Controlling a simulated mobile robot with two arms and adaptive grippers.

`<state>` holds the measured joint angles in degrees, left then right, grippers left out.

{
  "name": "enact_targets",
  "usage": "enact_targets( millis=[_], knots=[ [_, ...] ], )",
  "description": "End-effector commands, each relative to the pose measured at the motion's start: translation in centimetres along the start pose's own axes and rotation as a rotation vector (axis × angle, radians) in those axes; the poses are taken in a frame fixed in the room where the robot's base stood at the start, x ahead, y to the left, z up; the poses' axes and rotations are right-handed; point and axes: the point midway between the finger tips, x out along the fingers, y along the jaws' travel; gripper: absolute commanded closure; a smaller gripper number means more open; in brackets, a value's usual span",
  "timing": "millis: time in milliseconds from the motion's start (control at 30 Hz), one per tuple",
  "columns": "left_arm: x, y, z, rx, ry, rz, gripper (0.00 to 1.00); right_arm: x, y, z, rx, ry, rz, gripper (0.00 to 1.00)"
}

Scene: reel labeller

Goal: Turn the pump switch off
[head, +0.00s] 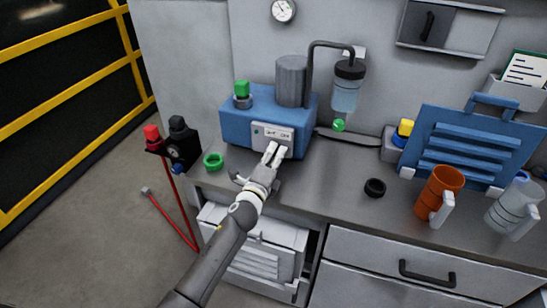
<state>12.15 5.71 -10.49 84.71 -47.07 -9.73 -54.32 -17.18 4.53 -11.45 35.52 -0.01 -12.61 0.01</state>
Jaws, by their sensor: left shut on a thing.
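The blue pump unit (235,122) stands at the back left of the grey counter. Its front carries a light switch plate (258,136) with small lettering. My left gripper (276,148) reaches up to the lower part of this plate and is shut on the pump switch there. The fingers cover the switch, so I cannot tell its position. My right gripper is not in view.
A green ring (213,161) lies left of the gripper and a black ring (375,187) to the right. An orange mug (438,190), a clear jug (511,207) and a blue slatted panel (472,143) stand at right. The middle counter is mostly clear.

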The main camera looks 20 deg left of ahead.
Motion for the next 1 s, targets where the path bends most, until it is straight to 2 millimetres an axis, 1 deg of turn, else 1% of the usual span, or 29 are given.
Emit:
enact_targets(
  millis=[133, 333, 867, 900, 1000],
  knots=[
    [-0.04, 0.11, -0.05, -0.073, 0.000, 0.002, 0.89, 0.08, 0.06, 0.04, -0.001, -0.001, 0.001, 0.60],
    [-0.04, 0.10, -0.05, -0.129, 0.000, 0.003, 0.89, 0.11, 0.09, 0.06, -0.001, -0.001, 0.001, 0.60],
    [-0.04, 0.10, -0.04, -0.149, 0.000, 0.003, 0.89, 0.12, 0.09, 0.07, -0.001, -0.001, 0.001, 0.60],
    [-0.04, 0.11, -0.04, -0.149, 0.000, 0.003, 0.60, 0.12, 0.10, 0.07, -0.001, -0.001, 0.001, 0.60],
    [-0.03, 0.08, -0.03, -0.148, 0.000, 0.003, 0.47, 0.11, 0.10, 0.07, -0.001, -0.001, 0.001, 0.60]
  ],
)
